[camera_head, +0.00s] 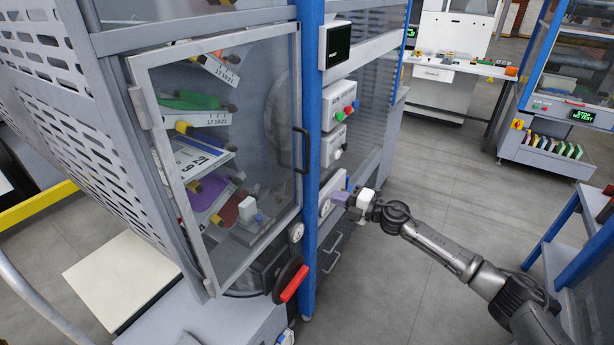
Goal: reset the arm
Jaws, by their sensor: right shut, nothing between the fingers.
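My right arm comes in from the lower right. My right gripper (345,199) is at the lower control panel (327,203) on the blue post of the stacker machine. Its fingers are shut with nothing visible between them. I cannot tell whether the fingertips touch the panel. My left gripper is not in view.
The stacker's glass door (222,150) with a dark handle stands left of the blue post (312,150). A red-handled rotary switch (293,284) sits low beside it. A blue-framed rack (568,235) stands at the right. Grey floor (440,165) between is clear.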

